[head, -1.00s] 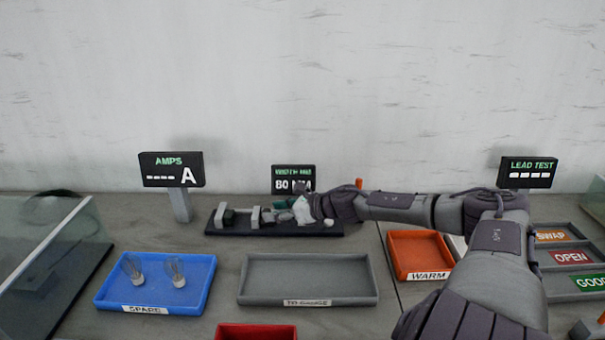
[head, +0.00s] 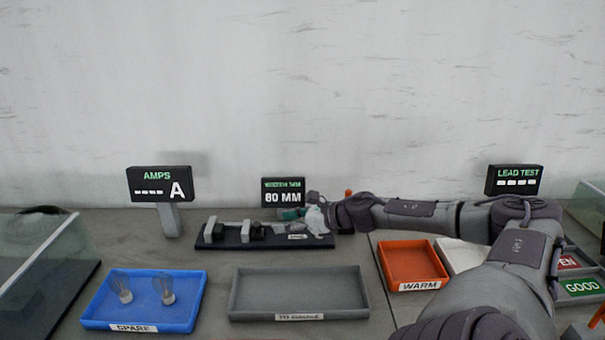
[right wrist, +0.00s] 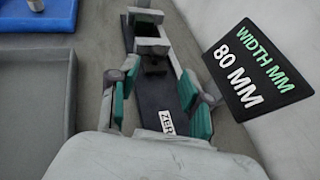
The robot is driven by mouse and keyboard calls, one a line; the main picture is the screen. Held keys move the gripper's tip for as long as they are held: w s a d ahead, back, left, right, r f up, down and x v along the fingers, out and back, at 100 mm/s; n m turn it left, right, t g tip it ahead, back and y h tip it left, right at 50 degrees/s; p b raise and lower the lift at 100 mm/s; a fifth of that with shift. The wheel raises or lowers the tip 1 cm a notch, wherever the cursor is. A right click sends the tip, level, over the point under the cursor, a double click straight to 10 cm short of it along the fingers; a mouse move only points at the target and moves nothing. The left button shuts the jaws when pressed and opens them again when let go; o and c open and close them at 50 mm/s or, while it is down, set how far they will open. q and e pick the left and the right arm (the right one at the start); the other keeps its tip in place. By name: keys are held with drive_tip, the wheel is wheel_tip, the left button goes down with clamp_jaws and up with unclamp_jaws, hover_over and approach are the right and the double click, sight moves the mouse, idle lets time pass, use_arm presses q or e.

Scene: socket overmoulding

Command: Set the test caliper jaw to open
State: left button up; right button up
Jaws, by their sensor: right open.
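The test caliper (head: 222,244) is a dark rail with two upright grey jaws standing apart towards its left end. Its readout (head: 283,192) shows 80 MM. In the right wrist view its rail (right wrist: 165,90) runs away from me, with a grey jaw (right wrist: 152,46) across it and a ZERO label near my gripper. My right gripper (head: 308,214) is over the right end of the rail. The right wrist view shows its green-padded fingers (right wrist: 158,103) spread on either side of the rail, with nothing held. I cannot tell whether they touch it. My left gripper is out of view.
A blue SPARE tray (head: 92,312) with two bulb-like pieces and an empty grey tray (head: 298,290) lie in front. An orange WARM tray (head: 412,272) sits near my right arm. AMPS (head: 160,184) and LEAD TEST (head: 514,180) displays stand left and right.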

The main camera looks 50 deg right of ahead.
drive_tip(key=v, duration=0.4)
drive_tip(key=shift+s+d+r, duration=0.1)
drive_tip(key=shift+s+d, duration=0.05)
drive_tip(key=shift+s, duration=0.2)
idle(0.4)
